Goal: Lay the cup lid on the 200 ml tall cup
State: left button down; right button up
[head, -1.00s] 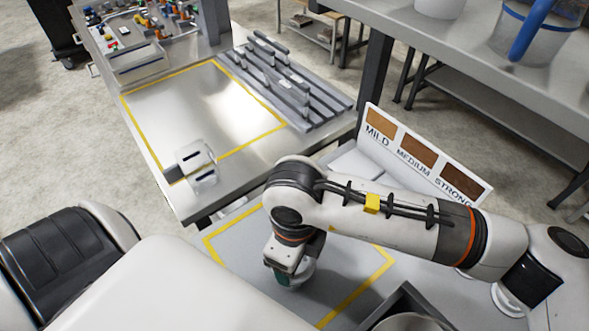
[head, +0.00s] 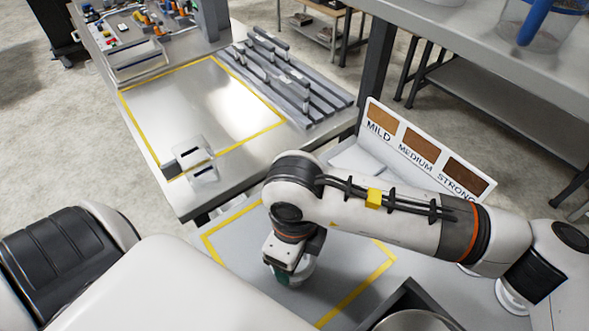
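My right gripper (head: 288,268) points down inside the yellow-outlined area of the grey worktop. A pale round object with a dark green part (head: 297,274) is right at its fingertips. It may be the tall cup or the lid; the wrist covers too much to tell. The fingers are mostly hidden, so I cannot see whether they grip it. I cannot pick out the cup and the lid as separate things. My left gripper is out of view.
A sign reading MILD, MEDIUM, STRONG (head: 425,150) stands behind my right arm. A dark-edged bin holding a round metal vessel (head: 413,322) is at the bottom. A white round object (head: 512,297) is partly under my arm. A metal table (head: 195,105) stands behind.

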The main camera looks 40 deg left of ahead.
jog(key=o, duration=1)
jog(key=shift+o, duration=0.3)
jog(key=shift+r+p, duration=0.75)
jog(key=shift+r, duration=2.3)
